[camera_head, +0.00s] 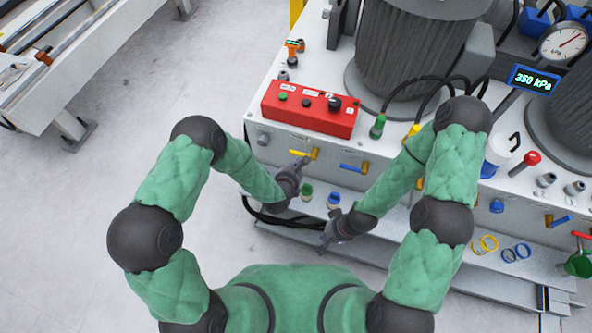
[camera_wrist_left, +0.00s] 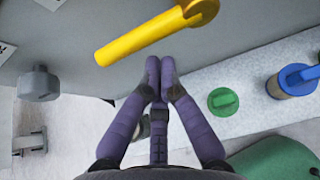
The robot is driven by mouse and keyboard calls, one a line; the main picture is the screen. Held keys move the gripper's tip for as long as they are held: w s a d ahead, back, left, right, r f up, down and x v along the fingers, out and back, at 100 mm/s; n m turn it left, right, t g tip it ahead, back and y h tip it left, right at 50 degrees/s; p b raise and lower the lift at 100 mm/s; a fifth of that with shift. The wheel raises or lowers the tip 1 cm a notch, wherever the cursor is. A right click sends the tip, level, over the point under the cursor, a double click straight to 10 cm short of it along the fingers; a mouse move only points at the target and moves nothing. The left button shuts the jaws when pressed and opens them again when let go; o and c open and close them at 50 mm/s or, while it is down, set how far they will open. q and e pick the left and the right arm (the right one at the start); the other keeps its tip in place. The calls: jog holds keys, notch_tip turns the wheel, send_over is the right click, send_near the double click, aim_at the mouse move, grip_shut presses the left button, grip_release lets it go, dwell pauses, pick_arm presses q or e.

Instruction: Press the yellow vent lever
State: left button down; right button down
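The yellow vent lever (camera_head: 300,153) sticks out to the left from its pivot on the front face of the white machine. In the left wrist view the yellow lever (camera_wrist_left: 143,38) slants up to the right, just beyond my fingertips. My left gripper (camera_head: 304,163) is just below the lever in the head view. In the left wrist view its two purple fingers (camera_wrist_left: 160,72) meet at the tips with nothing between them. A small gap seems to show between tips and lever; contact is unclear. My right gripper (camera_head: 324,246) hangs lower, by the machine's lower ledge; its fingers are too small to judge.
A blue lever (camera_head: 351,168) sits right of the yellow one. A red control box (camera_head: 310,108) stands above. Green (camera_head: 307,192) and blue (camera_head: 333,199) fittings stand on the ledge below. A grey bolt (camera_wrist_left: 38,84) protrudes left in the wrist view. Open floor lies left.

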pick_arm(q)
jog(key=shift+w+r, duration=0.1)
jog(key=shift+r, duration=0.3)
jog(key=shift+r+m+y, duration=0.15)
jog(key=shift+m+y, duration=0.15)
jog(key=shift+m, duration=0.1)
jog(key=shift+r+m+t+y, duration=0.2)
jog(key=shift+m+t+y, duration=0.2)
jog(key=shift+m+y, duration=0.1)
